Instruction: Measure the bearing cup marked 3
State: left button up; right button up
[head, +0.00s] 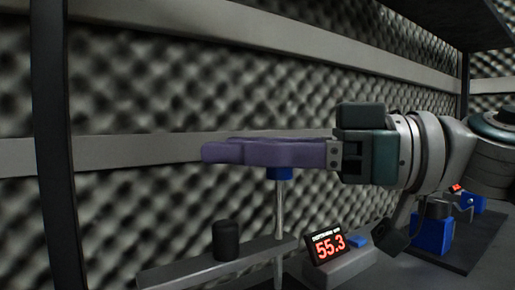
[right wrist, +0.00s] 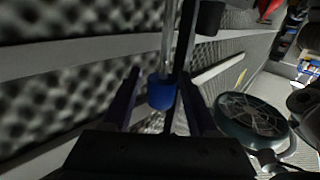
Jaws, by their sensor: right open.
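My right gripper (head: 205,152) reaches in from the right in the head view, its purple fingers level and pointing left. A blue cap (head: 281,174) on an upright metal rod (head: 279,215) is just below the fingers. In the right wrist view, my right gripper (right wrist: 161,76) is open, with the blue cap (right wrist: 161,92) between its two spread fingers; I see no clear contact. A display (head: 328,246) beside the rod reads 55.3 in red. I cannot make out a bearing cup or a mark 3. My left gripper is not in view.
A black cylinder (head: 226,240) stands on a grey bar (head: 190,270) left of the rod. A small blue block (head: 357,242) is by the display. A blue device (head: 433,232) stands on a dark base at the right. A foam wall is close behind.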

aim_at(279, 222)
grip_shut()
jog(key=shift+f+p, duration=0.4)
jog(key=shift+f, duration=2.15)
grip_release()
jog(key=shift+r, duration=0.1)
jog(key=shift+r, duration=0.15)
